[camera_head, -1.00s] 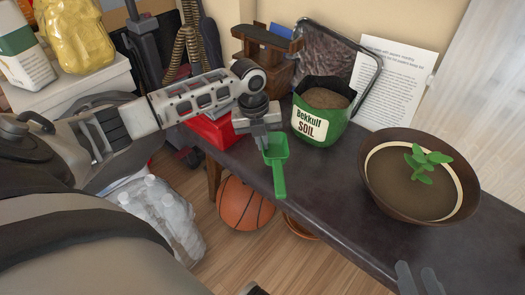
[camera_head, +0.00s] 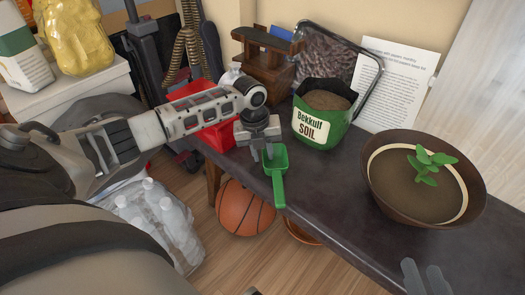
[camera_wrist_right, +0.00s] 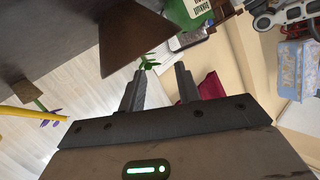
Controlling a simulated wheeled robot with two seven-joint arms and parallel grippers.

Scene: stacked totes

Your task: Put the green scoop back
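The green scoop (camera_head: 275,161) is at my left gripper (camera_head: 266,151) in the head view, its bowl by the fingertips and its handle pointing toward the table's front edge. The left fingers appear shut on the scoop, partly hiding its bowl. I cannot tell whether the scoop touches the table. The green Bekkulf soil bag (camera_head: 320,130), open and filled with soil, stands just right of the left gripper. My right gripper (camera_head: 428,275) is at the lower right, in front of the table; its fingers (camera_wrist_right: 160,88) are apart and empty in the right wrist view.
A wide brown bowl (camera_head: 470,215) with a green seedling stands on the dark table (camera_head: 330,205) at right. A wooden stand (camera_head: 262,70), a red box (camera_head: 190,92) and a propped paper (camera_head: 398,85) are behind. A basketball (camera_head: 245,208) lies on the floor below.

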